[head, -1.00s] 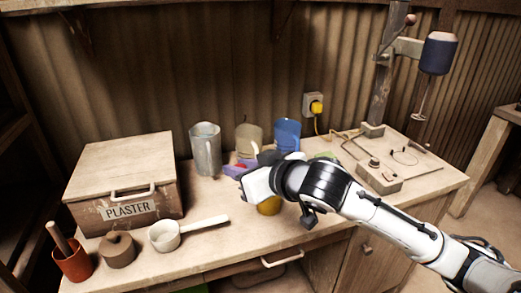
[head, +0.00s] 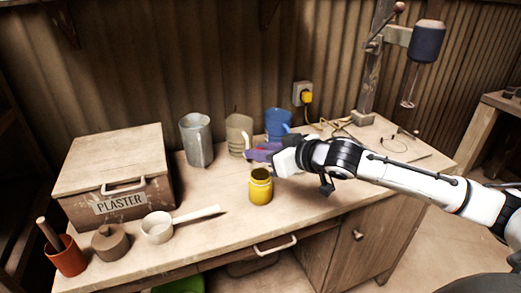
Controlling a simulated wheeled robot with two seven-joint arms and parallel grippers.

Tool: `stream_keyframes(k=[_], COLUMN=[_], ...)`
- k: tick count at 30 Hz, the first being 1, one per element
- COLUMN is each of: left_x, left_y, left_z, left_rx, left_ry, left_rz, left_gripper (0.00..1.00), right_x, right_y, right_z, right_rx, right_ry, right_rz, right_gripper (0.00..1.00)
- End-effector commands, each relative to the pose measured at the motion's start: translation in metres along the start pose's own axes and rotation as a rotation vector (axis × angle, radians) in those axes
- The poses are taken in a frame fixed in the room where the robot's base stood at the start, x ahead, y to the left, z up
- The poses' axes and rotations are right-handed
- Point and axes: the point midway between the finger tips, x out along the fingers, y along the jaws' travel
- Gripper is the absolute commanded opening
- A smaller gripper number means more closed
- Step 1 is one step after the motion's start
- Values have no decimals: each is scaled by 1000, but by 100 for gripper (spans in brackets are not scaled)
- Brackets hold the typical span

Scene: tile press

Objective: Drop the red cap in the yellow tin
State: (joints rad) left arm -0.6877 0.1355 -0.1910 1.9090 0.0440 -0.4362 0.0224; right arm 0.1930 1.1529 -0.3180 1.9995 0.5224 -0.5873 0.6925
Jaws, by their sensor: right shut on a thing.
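The yellow tin (head: 260,191) stands upright on the bench, its dark open mouth facing up. My right gripper (head: 266,152) is above the bench, behind and slightly above the tin, in front of the blue jug. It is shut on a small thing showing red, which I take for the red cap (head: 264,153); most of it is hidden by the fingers. A purple patch shows beside the red, and I cannot tell what it belongs to. The gripper is apart from the tin. My left gripper is not in view.
A metal jug (head: 197,141), a beige jug (head: 239,134) and a blue jug (head: 278,122) stand behind. The plaster box (head: 112,165), white ladle (head: 158,228), brown pot (head: 110,244) and red-orange cup (head: 68,257) are left. Bench right of the tin is clear.

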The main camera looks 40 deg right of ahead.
Motion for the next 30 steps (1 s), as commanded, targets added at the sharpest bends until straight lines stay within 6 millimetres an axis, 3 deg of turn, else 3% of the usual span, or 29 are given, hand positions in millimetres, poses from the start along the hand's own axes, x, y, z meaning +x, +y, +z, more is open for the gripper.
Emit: stream_keyframes(k=[15, 30], left_x=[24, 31], left_y=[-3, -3], left_z=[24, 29], left_rx=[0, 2], left_ry=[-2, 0], left_rz=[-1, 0], left_gripper=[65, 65], right_x=[12, 21], right_y=[0, 0], right_z=[30, 50], right_rx=[-1, -1], right_ry=[-1, -1], right_rz=[0, 1], right_gripper=[2, 2])
